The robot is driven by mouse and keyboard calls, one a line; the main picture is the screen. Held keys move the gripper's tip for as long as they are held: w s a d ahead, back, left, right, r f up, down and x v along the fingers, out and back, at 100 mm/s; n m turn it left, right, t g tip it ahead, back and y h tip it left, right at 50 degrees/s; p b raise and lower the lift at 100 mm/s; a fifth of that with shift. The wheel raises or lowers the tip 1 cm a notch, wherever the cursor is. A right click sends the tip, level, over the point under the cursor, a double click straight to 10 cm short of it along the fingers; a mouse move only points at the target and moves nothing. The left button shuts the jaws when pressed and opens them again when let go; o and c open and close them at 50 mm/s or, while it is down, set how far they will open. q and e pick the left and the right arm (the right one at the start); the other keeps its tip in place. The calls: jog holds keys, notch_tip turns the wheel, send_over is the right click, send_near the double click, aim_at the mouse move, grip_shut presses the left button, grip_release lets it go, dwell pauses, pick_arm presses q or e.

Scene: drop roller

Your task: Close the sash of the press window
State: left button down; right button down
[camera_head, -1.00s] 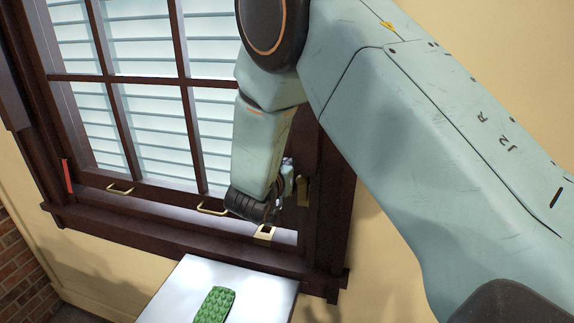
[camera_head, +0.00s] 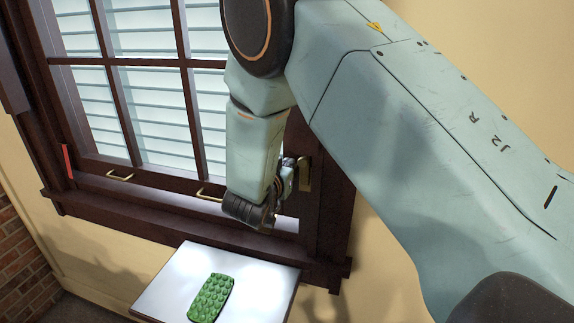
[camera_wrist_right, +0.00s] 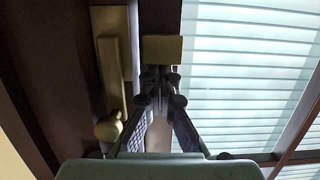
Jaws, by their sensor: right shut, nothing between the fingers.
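The press window has a dark brown sash (camera_head: 133,108) with several panes; light slats show through them. Its bottom rail carries two brass pulls (camera_head: 120,177). A pale strip shows between this rail and the sill at the right. My right gripper (camera_wrist_right: 160,74) is shut and empty. In the wrist view its fingertips are just below a brass block (camera_wrist_right: 162,49); I cannot tell whether they touch. A brass plate with a knobbed lever (camera_wrist_right: 112,70) is beside them on the dark frame. In the head view my right wrist hides part of the lower right sash. My left gripper is not in view.
A white-topped stand (camera_head: 262,286) with a green bumpy object (camera_head: 211,297) on it is below the sill. A red strip (camera_head: 67,161) marks the left of the frame. A brick wall (camera_head: 18,250) is at lower left. The yellow wall at right is clear.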

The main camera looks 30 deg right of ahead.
notch_tip(320, 180, down, 4)
jog(key=shift+s+r+g+b, duration=0.1)
jog(key=shift+g+b, duration=0.2)
jog(key=shift+b, duration=0.3)
jog(key=shift+d, duration=0.1)
